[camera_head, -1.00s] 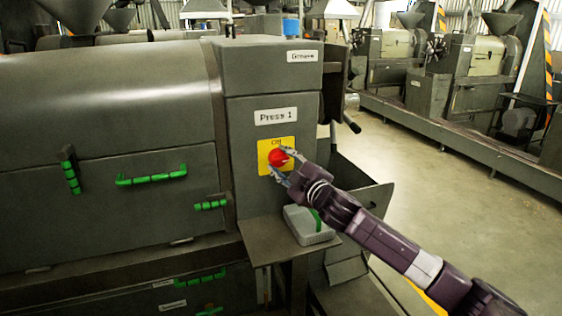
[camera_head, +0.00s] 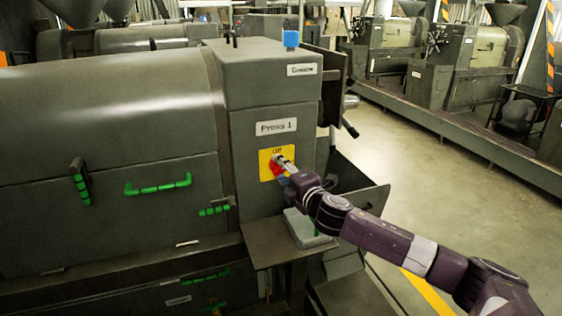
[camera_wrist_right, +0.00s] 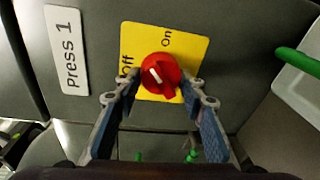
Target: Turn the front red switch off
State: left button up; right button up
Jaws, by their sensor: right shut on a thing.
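The red switch (camera_head: 276,170) is a round knob on a yellow plate (camera_head: 264,161) on the front of the press, under the "Press 1" label. It also shows in the right wrist view (camera_wrist_right: 160,74), with "Off" printed to its left and "On" above it. A short white mark on the knob slants from upper left to lower right. My right gripper (camera_head: 282,168) is at the knob and partly covers it in the head view. In the wrist view its fingers (camera_wrist_right: 163,84) stand on either side of the knob, shut on it. My left gripper is not in view.
A grey box with a green handle (camera_head: 305,228) rests on a small shelf below the switch. Green handles (camera_head: 158,186) stick out from the press's side. Open floor (camera_head: 420,175) lies to the right, with more machines behind.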

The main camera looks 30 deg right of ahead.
jog(key=n+p, duration=0.2)
jog(key=n+h+p, duration=0.1)
jog(key=n+p, duration=0.1)
jog(key=n, duration=0.1)
jog(key=shift+r+g, duration=0.2)
jog(key=shift+g, duration=0.1)
jog(key=shift+f+n+p, duration=0.15)
jog(key=shift+n+p, duration=0.7)
jog(key=shift+n, duration=0.05)
jog(key=shift+f+n+h+p, duration=0.1)
jog(key=shift+n+h+p, duration=0.2)
jog(key=shift+n, duration=0.5)
jog(key=o, duration=1.2)
jog(key=shift+f, duration=0.1)
jog(key=shift+c, duration=0.2)
jog(key=v, duration=1.2)
jog(key=shift+w+a, duration=0.1)
jog(key=shift+a, duration=0.05)
